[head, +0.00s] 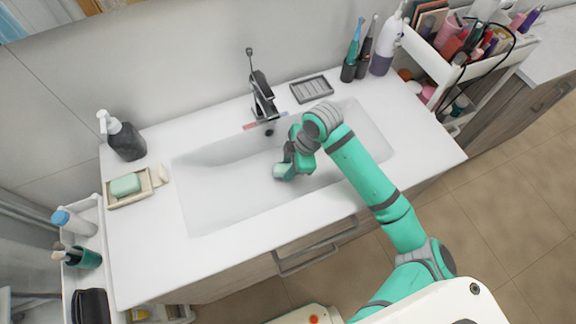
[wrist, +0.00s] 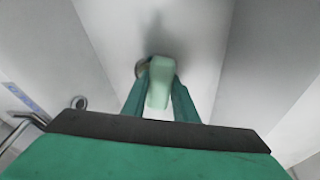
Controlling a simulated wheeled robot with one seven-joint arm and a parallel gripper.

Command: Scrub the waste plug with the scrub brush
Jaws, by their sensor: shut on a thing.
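My gripper (head: 290,168) reaches down into the white sink basin (head: 215,195). In the wrist view my gripper (wrist: 160,72) has its two green fingers shut on a pale green scrub brush (wrist: 159,86). The brush also shows in the head view (head: 283,171), low in the basin. The waste plug (wrist: 141,68) is a small metallic round on the basin floor, just left of the brush in the wrist view. The left finger and the brush hide part of it. I cannot tell whether the brush touches it. In the head view the plug is hidden.
A dark faucet (head: 263,98) stands behind the basin. A soap dispenser (head: 124,138) and a soap tray (head: 132,199) are on the left counter. A grey dish (head: 311,89) and electric toothbrushes (head: 353,55) stand at the back right. The front counter is clear.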

